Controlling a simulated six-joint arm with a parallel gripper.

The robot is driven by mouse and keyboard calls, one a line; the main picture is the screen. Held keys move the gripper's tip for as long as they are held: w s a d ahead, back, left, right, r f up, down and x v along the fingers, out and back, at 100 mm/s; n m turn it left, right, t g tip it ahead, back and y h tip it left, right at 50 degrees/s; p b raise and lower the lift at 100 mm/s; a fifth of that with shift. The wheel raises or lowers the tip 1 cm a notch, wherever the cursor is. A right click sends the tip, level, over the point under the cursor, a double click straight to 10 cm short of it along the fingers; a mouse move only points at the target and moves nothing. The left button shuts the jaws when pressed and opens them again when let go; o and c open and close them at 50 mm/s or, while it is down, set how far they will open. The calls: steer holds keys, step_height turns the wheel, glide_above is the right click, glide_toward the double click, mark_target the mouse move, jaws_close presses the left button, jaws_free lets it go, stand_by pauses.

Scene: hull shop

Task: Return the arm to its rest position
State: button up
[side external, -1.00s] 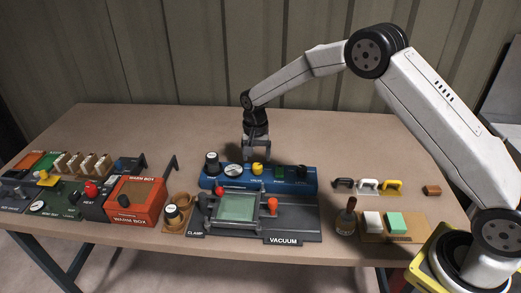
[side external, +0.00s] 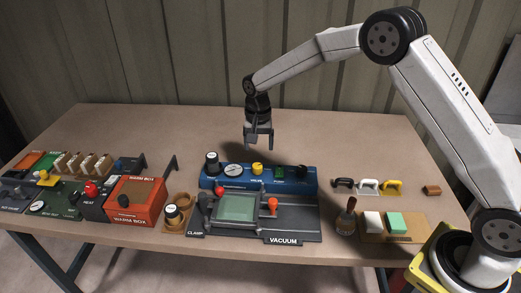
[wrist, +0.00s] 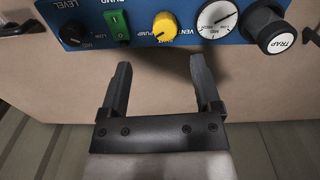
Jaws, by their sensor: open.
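My gripper (side external: 259,143) hangs above the table behind the blue vacuum panel (side external: 210,184), fingers pointing down. Its two dark fingers are apart with nothing between them. In the wrist view my gripper (wrist: 160,72) is open and empty, with bare brown table (wrist: 60,85) beyond it. The blue panel (wrist: 150,8) runs along the top of that view. On it are a yellow knob (wrist: 164,25), a green switch (wrist: 117,24), a white gauge (wrist: 215,20) and a black trap knob (wrist: 270,30). My gripper is apart from all of these.
A vacuum station with a green plate (side external: 236,208) stands in front of the panel. An orange warm box (side external: 136,202) is at left. Handles (side external: 368,186), a brush (side external: 347,216) and blocks (side external: 395,222) lie at right. The table's back is clear.

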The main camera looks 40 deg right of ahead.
steer(key=s+d+r+n+t, duration=0.1)
steer(key=s+n, duration=0.3)
steer(key=s, duration=0.9)
steer(key=s+d+r+n+t, duration=0.1)
steer(key=s+n, duration=0.3)
steer(key=s, duration=0.9)
steer(key=shift+d+r+t, duration=0.3)
steer(key=shift+d+r, duration=0.05)
steer(key=shift+r, duration=0.15)
